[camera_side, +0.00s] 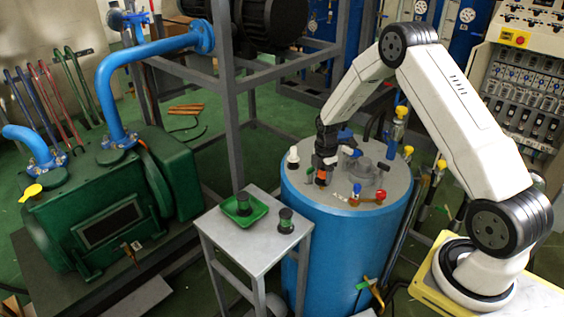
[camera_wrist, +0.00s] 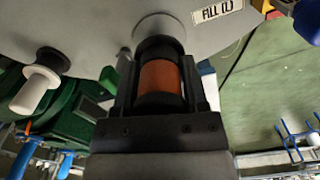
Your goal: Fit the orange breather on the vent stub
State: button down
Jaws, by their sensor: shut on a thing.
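My gripper (camera_side: 321,182) is over the left part of the blue drum's grey lid, pointing down. It is shut on the orange breather (camera_side: 322,174), a short cylinder with an orange band between black ends. In the wrist view the orange breather (camera_wrist: 161,76) sits between the two fingers of my gripper (camera_wrist: 161,90). A pale round vent stub (camera_wrist: 159,25) shows on the lid just beyond the breather's black end, roughly in line with it. I cannot tell whether they touch. In the side view the gripper hides the stub.
A white-and-black fitting (camera_side: 292,157) stands left of my gripper on the lid (camera_side: 345,215). Valves with red (camera_side: 380,191) and blue handles stand to the right.

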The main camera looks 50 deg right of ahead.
jog(key=shift+f, duration=1.45)
dwell(2.5)
grip_release()
jog(key=shift+w, duration=0.1)
jog(key=shift+w+r, duration=0.15)
jog(key=shift+r, duration=2.8)
jog(key=shift+s+r, duration=0.2)
jog(key=shift+r, duration=0.35)
jog(key=shift+r, duration=0.1)
